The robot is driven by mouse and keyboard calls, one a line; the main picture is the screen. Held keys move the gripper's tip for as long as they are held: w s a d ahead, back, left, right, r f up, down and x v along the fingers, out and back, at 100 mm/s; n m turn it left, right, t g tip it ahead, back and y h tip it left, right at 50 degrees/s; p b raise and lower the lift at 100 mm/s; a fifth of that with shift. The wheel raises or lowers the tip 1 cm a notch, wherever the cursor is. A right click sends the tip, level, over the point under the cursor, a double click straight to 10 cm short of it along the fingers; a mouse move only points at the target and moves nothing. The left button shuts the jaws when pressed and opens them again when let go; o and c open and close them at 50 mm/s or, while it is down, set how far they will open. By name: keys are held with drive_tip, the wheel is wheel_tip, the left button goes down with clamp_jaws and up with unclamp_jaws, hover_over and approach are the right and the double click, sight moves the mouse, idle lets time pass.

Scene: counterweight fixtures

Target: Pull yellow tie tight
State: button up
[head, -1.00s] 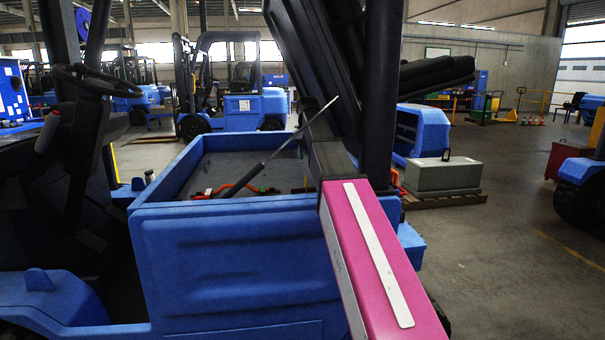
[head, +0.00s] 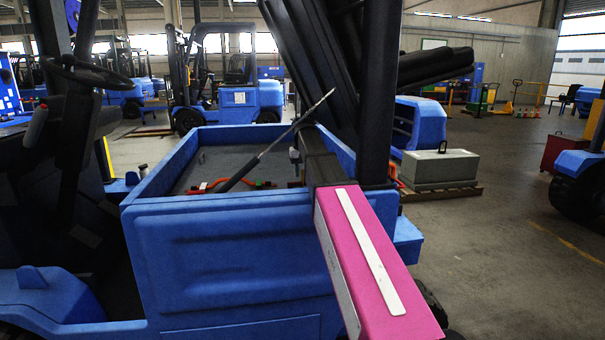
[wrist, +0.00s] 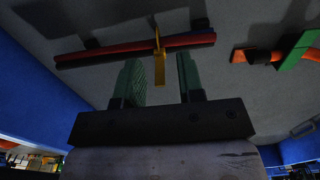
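In the wrist view a yellow tie (wrist: 158,62) is looped around a bundle of red and dark cables (wrist: 110,57), with its tail hanging down from the bundle. My gripper (wrist: 159,75) has two green fingers spread apart. The tie's tail shows between and slightly beyond the fingertips, with a gap on both sides, and nothing is gripped. In the head view my pink and black arm reaches into the blue truck's open bay (head: 240,206). I cannot make out the yellow tie there.
An orange cable with a green block (wrist: 297,50) lies to the right in the wrist view. Blue bay walls (wrist: 45,100) rise at the sides. In the head view a dark strut (head: 270,147) slants across the bay, and the raised black cover (head: 310,70) stands behind my arm.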

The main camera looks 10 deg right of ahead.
drive_tip(key=shift+f, duration=0.2)
clamp_jaws()
drive_tip(key=shift+r, duration=1.3)
unclamp_jaws()
